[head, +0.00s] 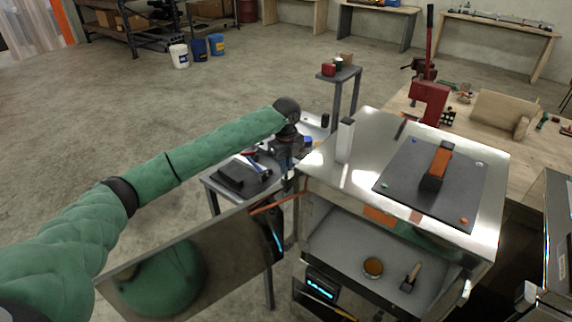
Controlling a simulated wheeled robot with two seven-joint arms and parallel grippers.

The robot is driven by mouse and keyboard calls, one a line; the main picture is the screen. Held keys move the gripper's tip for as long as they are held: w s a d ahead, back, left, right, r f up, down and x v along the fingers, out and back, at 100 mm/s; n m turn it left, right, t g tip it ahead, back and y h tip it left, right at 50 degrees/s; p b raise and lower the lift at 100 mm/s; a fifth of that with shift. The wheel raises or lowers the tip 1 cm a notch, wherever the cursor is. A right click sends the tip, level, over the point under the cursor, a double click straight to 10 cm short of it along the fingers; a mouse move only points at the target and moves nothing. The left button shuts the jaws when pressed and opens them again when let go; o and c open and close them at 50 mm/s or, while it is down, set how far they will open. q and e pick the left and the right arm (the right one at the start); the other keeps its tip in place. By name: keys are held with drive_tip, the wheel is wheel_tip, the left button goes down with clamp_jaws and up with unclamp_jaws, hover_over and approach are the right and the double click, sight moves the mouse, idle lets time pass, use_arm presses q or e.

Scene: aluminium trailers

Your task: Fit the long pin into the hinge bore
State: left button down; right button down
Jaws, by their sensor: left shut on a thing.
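My left gripper (289,172) hangs below its dark wrist at the near left corner of the metal cabinet (320,190). It is shut on a thin piece that barely shows, which I take to be the long pin. An open metal door panel (225,236) extends left from that corner, just below the gripper. The hinge bore cannot be made out, and I cannot tell whether the pin touches it. My right gripper is not in view.
On the cabinet top are a dark plate (400,192) with an orange-and-black block (437,166) and a white upright block (345,140). A low table (213,186) with dark items stands behind the door. A wooden bench (400,100) is at right. Open floor lies left.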

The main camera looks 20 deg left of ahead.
use_arm(q)
drive_tip(key=c, duration=1.8)
unclamp_jaws()
drive_tip(key=shift+f, duration=0.1)
drive_tip(key=shift+o, duration=0.2)
